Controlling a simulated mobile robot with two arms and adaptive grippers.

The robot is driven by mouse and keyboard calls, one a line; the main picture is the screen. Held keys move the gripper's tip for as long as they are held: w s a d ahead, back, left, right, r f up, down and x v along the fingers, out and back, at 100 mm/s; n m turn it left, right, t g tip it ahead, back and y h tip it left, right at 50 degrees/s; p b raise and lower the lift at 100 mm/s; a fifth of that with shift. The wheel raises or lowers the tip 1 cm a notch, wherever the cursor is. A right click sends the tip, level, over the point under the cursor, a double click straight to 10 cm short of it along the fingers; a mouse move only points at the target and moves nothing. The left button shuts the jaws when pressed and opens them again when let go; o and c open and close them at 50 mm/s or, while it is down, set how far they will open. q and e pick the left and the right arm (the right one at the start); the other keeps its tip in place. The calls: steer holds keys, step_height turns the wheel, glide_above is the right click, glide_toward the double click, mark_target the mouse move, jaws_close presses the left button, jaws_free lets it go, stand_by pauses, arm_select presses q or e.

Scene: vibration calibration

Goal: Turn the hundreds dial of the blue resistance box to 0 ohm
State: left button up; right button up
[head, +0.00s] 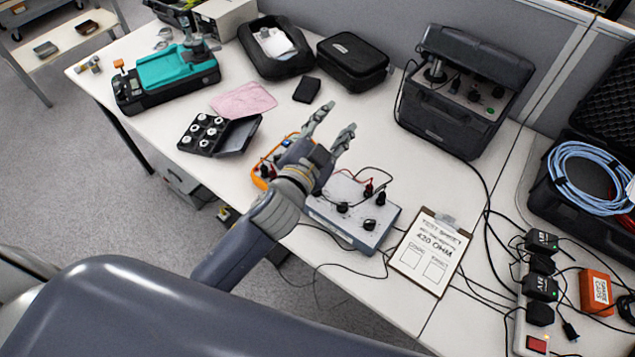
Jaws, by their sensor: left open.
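The resistance box (384,236) sits on the white table right of centre, with blue-grey sides and a pale top. Its top carries several black knobs (369,224) and a red terminal (368,189); I cannot tell which knob is the hundreds dial or read any setting. My left gripper (333,128) is open and empty, fingers pointing to the back of the table. It is above the table, and its wrist and forearm hide the left part of the box. My right gripper is not in view.
A clipboard (430,255) reading "420 OHM" lies right of the box. An orange meter (262,172) is partly behind my left arm. A black instrument case (460,90) stands behind. Cables trail around the box. A power strip (530,320) lies at the right.

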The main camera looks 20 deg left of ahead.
arm_select(q)
steer(key=s+d+r+m+g+h, duration=0.2)
steer(key=s+d+r+m+h, duration=0.1)
steer(key=d+r+m+h, duration=1.25)
steer(key=s+d+f+m+g, duration=0.7)
steer(key=d+m+g, duration=0.1)
steer(key=m+g, duration=0.65)
steer(key=w+a+f+m+g+y, duration=0.15)
steer(key=a+f+m+y, duration=0.35)
steer(key=a+f+y, duration=0.7)
steer(key=w+a+f+t+y, duration=0.1)
steer(key=w+a+f+y, duration=0.15)
steer(key=a, duration=0.45)
steer(key=w+a+f+y, duration=0.1)
steer(key=w+a+y, duration=0.2)
steer(key=a, duration=0.4)
steer(key=shift+n, duration=0.4)
steer(key=f, duration=0.3)
steer(key=f+p, duration=0.1)
steer(key=f, duration=0.6)
steer(key=shift+s+f+p, duration=0.15)
steer(key=shift+s+p, duration=0.1)
steer(key=shift+p, duration=0.15)
